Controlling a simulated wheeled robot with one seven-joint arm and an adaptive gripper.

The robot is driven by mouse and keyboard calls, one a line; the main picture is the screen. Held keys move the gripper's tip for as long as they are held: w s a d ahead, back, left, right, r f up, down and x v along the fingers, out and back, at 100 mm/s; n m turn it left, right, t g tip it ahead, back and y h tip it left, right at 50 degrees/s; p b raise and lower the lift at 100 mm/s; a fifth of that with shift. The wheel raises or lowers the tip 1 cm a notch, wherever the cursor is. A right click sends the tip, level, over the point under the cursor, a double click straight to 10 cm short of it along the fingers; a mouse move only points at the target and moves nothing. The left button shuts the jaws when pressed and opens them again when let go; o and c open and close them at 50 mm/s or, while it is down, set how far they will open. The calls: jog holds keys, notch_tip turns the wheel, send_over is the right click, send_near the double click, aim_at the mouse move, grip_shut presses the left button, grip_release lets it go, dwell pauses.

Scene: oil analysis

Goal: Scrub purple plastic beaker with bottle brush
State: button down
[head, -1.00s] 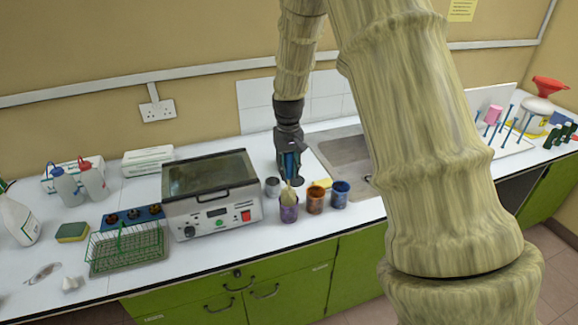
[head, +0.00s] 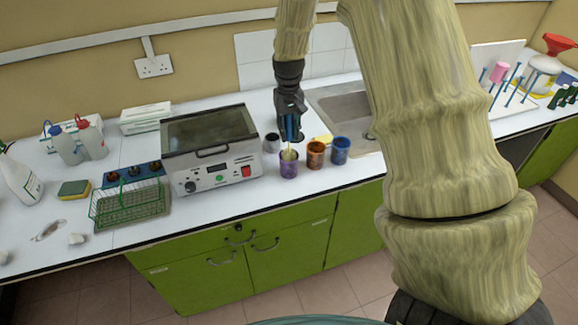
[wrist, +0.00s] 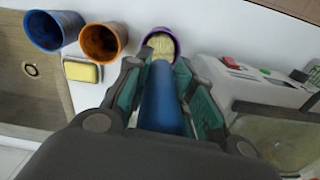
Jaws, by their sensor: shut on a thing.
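The purple beaker (head: 288,168) stands on the white counter, just right of the grey bath unit; its purple rim also shows in the wrist view (wrist: 178,44). My gripper (head: 291,132) is above the beaker, pointing down. In the wrist view my gripper (wrist: 165,85) is shut on the blue handle of the bottle brush (wrist: 163,100). The pale bristle head of the brush (wrist: 160,43) is at the mouth of the purple beaker and appears to be inside it. How deep it reaches is hidden.
An orange beaker (head: 315,155) and a blue beaker (head: 340,150) stand close to the right. A yellow sponge (wrist: 82,72) lies behind them by the sink (head: 350,108). The bath unit (head: 212,150) stands to the left, with a green wire rack (head: 130,205) beyond.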

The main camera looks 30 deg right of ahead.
aim_at(289, 122)
jog(key=shift+f, duration=0.3)
jog(key=shift+r, duration=0.1)
jog(key=shift+r+p, duration=1.45)
jog(key=shift+r, duration=0.25)
jog(key=shift+f, duration=0.15)
jog(key=shift+f+b, duration=0.55)
jog(key=shift+f, duration=1.1)
